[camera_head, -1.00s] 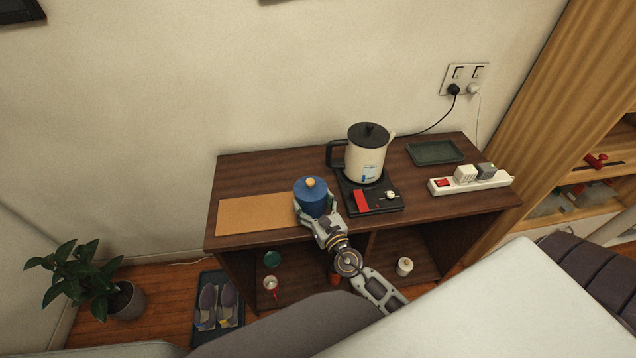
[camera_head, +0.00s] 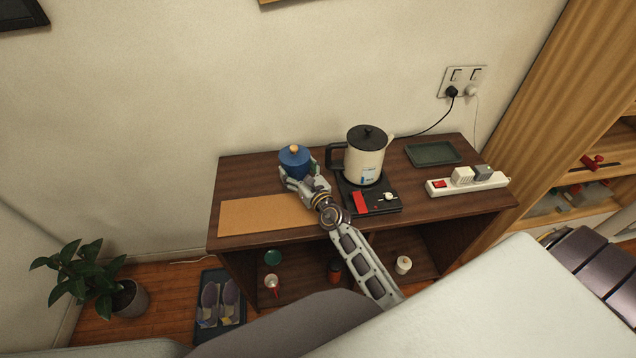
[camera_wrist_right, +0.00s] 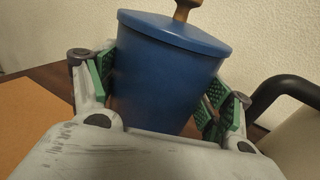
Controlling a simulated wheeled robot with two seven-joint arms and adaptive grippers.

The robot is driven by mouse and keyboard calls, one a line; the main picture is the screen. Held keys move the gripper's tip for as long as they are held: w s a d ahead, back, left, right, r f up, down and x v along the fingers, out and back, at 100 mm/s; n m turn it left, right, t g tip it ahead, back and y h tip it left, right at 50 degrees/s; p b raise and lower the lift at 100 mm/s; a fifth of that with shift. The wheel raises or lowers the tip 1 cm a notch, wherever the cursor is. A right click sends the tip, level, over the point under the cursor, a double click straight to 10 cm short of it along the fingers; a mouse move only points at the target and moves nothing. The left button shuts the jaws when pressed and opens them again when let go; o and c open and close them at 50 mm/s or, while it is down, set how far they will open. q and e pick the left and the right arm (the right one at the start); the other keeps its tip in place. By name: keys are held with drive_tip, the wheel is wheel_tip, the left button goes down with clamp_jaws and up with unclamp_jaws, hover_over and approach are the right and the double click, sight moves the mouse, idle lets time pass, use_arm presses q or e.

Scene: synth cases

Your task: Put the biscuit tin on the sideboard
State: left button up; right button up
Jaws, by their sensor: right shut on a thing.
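The biscuit tin (camera_head: 294,158) is a blue round tin with a blue lid and a tan knob. It is upright over the back left part of the dark wooden sideboard (camera_head: 240,176), left of the kettle. My right gripper (camera_head: 299,178) is shut on the tin from the front. In the right wrist view the tin (camera_wrist_right: 166,80) stands between the green finger pads of the gripper (camera_wrist_right: 160,90). The tin's base is hidden, so I cannot tell whether it touches the top. My left gripper is not in view.
A cream kettle (camera_head: 364,160) on a black base (camera_head: 382,205) stands right of the tin. A cork mat (camera_head: 258,215) lies at the front left. A dark green tray (camera_head: 433,154) and a white power strip (camera_head: 467,184) are at the right. The back left top is bare.

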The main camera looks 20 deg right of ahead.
sight(288, 149)
drive_tip(key=w+r, duration=0.1)
drive_tip(key=w, duration=0.1)
drive_tip(key=w+r, duration=0.1)
drive_tip(key=w, duration=0.1)
drive_tip(key=w+p, duration=0.1)
drive_tip(key=shift+w+a+r, duration=0.1)
drive_tip(key=shift+w+r, duration=0.3)
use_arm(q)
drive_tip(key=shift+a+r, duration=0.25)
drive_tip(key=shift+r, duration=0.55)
use_arm(e)
drive_tip(key=shift+w+r, duration=0.2)
drive_tip(key=shift+w, duration=0.45)
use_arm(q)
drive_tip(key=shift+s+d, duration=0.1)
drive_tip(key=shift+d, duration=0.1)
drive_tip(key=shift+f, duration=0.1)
use_arm(e)
drive_tip(key=shift+f, duration=0.1)
wheel_tip(288, 149, down, 6)
drive_tip(key=b, duration=0.5)
drive_tip(key=shift+b, duration=0.4)
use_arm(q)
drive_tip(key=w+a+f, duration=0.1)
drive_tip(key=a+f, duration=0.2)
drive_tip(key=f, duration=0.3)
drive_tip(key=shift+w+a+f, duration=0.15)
